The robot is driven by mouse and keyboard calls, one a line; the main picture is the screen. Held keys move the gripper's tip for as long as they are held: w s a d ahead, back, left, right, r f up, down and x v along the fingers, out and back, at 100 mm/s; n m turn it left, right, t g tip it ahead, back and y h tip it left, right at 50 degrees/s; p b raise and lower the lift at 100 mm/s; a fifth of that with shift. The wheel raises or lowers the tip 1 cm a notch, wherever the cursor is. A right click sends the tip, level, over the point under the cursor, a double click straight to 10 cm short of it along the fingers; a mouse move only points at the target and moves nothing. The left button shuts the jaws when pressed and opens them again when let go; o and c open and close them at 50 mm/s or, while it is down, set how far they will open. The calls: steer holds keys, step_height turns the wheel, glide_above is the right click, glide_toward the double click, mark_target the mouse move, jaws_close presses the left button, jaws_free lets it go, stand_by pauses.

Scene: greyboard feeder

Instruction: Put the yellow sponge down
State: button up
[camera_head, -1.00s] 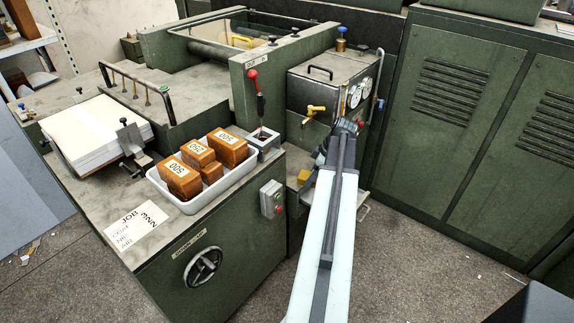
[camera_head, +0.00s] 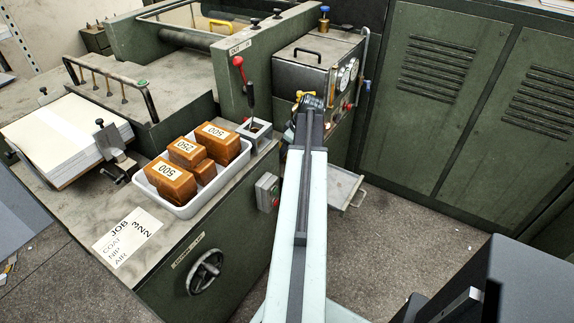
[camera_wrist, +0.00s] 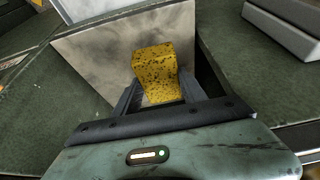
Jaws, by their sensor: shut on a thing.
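The yellow sponge (camera_wrist: 155,68), dark-speckled and block-shaped, stands between the two fingers of my gripper (camera_wrist: 157,90) in the wrist view. The fingers are shut on its sides, and its upper part sticks out beyond them. Behind it is a stained, pale grey flat surface (camera_wrist: 95,55); I cannot tell whether the sponge touches it.
A white tray (camera_head: 183,212) with orange numbered blocks (camera_head: 168,180) stands on the green machine's bench beside a job card (camera_head: 127,237). A small open drawer (camera_head: 345,187) juts out right of my arm.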

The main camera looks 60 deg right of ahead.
step_height(320, 180, down, 4)
steer(key=b, duration=0.3)
steer(key=shift+s+b, duration=0.1)
steer(key=shift+b, duration=0.3)
steer(key=shift+r, duration=0.2)
steer(key=shift+f, duration=0.15)
steer(key=o, duration=1.2)
steer(key=shift+r+p, duration=0.45)
steer(key=shift+p, duration=0.05)
steer(key=p+v, duration=1)
steer(key=v, duration=0.1)
steer(key=shift+s+r, duration=0.15)
steer(key=shift+r, duration=0.05)
